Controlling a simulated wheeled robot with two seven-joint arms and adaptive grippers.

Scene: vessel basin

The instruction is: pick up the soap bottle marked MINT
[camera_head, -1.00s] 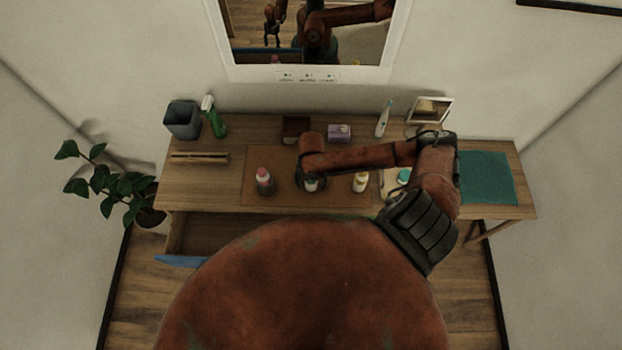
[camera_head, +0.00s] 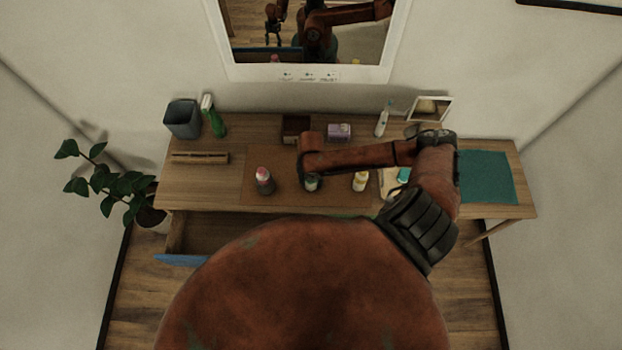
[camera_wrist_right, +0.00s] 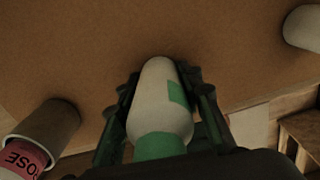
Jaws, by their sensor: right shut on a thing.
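A pale bottle with a green patch and a green top part (camera_wrist_right: 160,100) stands between the two fingers of my right gripper (camera_wrist_right: 160,92), which is shut on it. No MINT lettering can be read on it. In the head view this bottle (camera_head: 312,185) shows only partly below my right wrist, in the middle of the brown mat. A pale bottle with a yellowish label (camera_head: 361,182) stands to the right. My left gripper shows only as a mirror reflection.
The brown mat (camera_head: 285,198) lies on a wooden table. A drawer (camera_head: 215,235) is open in front.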

